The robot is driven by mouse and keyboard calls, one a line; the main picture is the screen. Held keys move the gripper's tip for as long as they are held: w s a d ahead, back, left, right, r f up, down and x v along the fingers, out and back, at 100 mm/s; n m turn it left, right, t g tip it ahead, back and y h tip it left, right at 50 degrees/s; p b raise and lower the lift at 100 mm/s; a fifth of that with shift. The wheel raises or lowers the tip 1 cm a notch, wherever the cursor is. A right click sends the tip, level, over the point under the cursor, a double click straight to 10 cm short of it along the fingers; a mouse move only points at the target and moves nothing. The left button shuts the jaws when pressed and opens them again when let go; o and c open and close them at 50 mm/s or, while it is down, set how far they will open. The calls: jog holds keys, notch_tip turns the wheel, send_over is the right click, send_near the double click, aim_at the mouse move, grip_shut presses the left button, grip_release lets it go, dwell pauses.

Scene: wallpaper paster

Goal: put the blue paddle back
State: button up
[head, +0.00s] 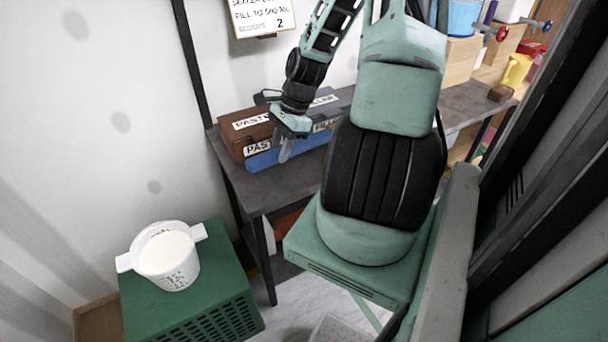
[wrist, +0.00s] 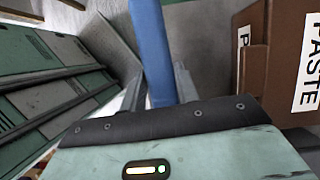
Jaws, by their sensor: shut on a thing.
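The long blue paddle (head: 263,160) is held by my gripper (head: 286,150) over the front part of the grey table, just in front of the labelled boxes. In the wrist view the paddle (wrist: 150,45) runs up and away between the two fingers of my gripper (wrist: 160,88), which is shut on it. The brown box (head: 228,140) has a white "PASTE" label and stands behind the paddle. It also shows at the right of the wrist view (wrist: 251,70). My gripper and arm hide parts of the boxes. I cannot tell whether the paddle touches the table.
The grey table (head: 283,198) runs along the wall. A white bucket (head: 166,258) stands on a green crate (head: 215,305) at lower left. A sign (head: 262,15) hangs on the wall. Wooden blocks and coloured containers (head: 515,70) stand at the table's right end.

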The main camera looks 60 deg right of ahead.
send_over(278, 187)
jog(key=d, duration=0.1)
jog(key=f, duration=0.8)
jog(key=shift+s+d+f, duration=0.1)
jog(key=shift+s, duration=0.25)
jog(key=shift+f+p, duration=0.4)
jog(key=shift+f, duration=0.25)
jog(key=o, duration=1.1)
jog(key=shift+f, duration=0.1)
